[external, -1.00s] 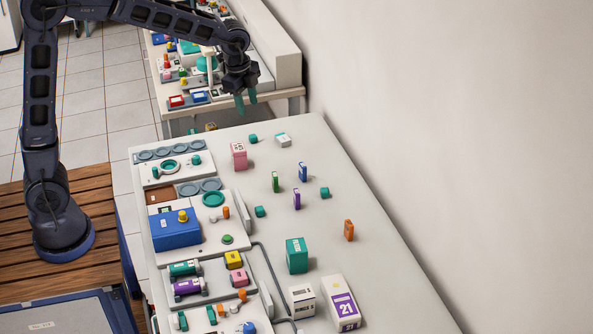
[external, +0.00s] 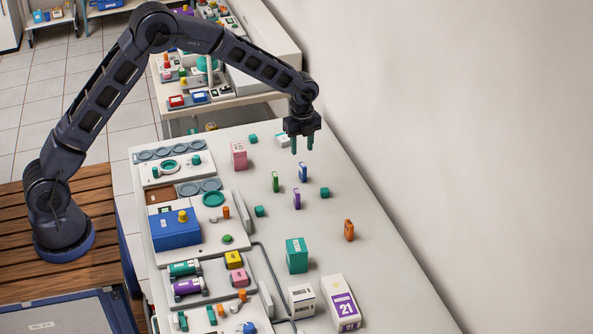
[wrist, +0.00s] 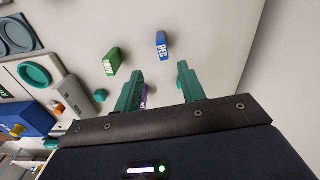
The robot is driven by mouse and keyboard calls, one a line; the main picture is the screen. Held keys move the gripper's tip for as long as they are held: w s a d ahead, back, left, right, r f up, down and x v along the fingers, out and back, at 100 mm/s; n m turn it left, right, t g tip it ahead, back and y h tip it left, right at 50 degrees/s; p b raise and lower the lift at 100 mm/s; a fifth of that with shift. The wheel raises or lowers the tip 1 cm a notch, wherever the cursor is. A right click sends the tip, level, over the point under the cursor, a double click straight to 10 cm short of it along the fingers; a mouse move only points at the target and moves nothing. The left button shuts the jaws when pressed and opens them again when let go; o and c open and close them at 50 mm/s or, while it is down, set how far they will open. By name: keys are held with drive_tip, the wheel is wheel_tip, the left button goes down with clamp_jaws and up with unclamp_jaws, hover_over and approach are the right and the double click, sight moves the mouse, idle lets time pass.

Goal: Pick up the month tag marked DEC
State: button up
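The blue month tag marked DEC (wrist: 162,45) stands on the white table ahead of my gripper (wrist: 158,82) in the wrist view. In the external view the blue tag (external: 303,172) is just below my gripper (external: 302,147). My two teal fingers are spread apart with nothing between them, above the table and pointing down. A green tag (wrist: 112,61) stands to the left of the blue one. A purple tag (wrist: 144,95) is partly hidden by my left finger.
A pink box (external: 239,156) stands to the left. The wall (external: 480,150) runs along the table's right side.

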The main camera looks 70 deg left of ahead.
sight(303, 164)
wheel_tip(303, 164, down, 6)
drive_tip(key=shift+w+a+r, duration=0.1)
drive_tip(key=shift+w+a+f, duration=0.1)
drive_tip(key=shift+f, duration=1.25)
drive_tip(key=shift+w+a+f, duration=0.1)
drive_tip(key=shift+f, duration=1.2)
drive_tip(key=shift+c, duration=0.4)
clamp_jaws()
